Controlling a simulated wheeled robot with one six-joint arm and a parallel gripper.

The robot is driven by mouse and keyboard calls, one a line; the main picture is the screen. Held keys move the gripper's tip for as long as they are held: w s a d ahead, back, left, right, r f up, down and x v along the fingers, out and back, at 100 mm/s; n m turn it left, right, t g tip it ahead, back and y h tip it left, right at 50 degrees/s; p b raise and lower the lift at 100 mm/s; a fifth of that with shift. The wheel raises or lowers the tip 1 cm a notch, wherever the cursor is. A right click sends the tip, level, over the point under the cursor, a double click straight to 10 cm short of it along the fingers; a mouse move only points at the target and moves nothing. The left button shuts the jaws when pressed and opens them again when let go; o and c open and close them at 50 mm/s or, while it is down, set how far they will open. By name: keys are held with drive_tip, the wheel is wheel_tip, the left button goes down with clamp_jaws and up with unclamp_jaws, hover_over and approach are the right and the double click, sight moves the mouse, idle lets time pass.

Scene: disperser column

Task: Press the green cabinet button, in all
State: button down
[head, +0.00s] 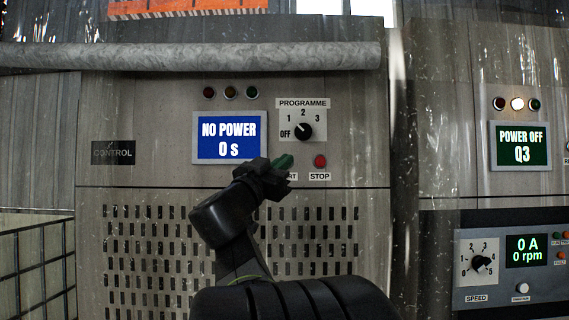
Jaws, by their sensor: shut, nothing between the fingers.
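The grey control cabinet (350,240) fills the middle of the head view. A green button (286,160) shows just past my gripper's tip, partly hidden by it. The label under it is mostly covered, with only its last letters showing. My gripper (275,172) is shut and empty, in front of the panel at the green button. I cannot tell whether its tip touches the button. A red button (320,161) labelled STOP is uncovered to the right.
A blue screen (229,138) reads NO POWER, 0 s. The PROGRAMME dial (304,131) seems to point to OFF. Three unlit-looking lamps (230,92) sit above. A thick grey pipe (190,55) crosses above.

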drive_tip(key=shift+s, duration=0.1)
drive_tip(key=w+p, duration=0.4)
drive_tip(key=w, duration=0.5)
idle(0.3)
drive_tip(key=shift+w+f+b, duration=0.1)
drive_tip(key=shift+w+b, duration=0.05)
drive_tip(key=shift+b, duration=0.25)
idle(1.7)
drive_tip(key=shift+w, duration=0.25)
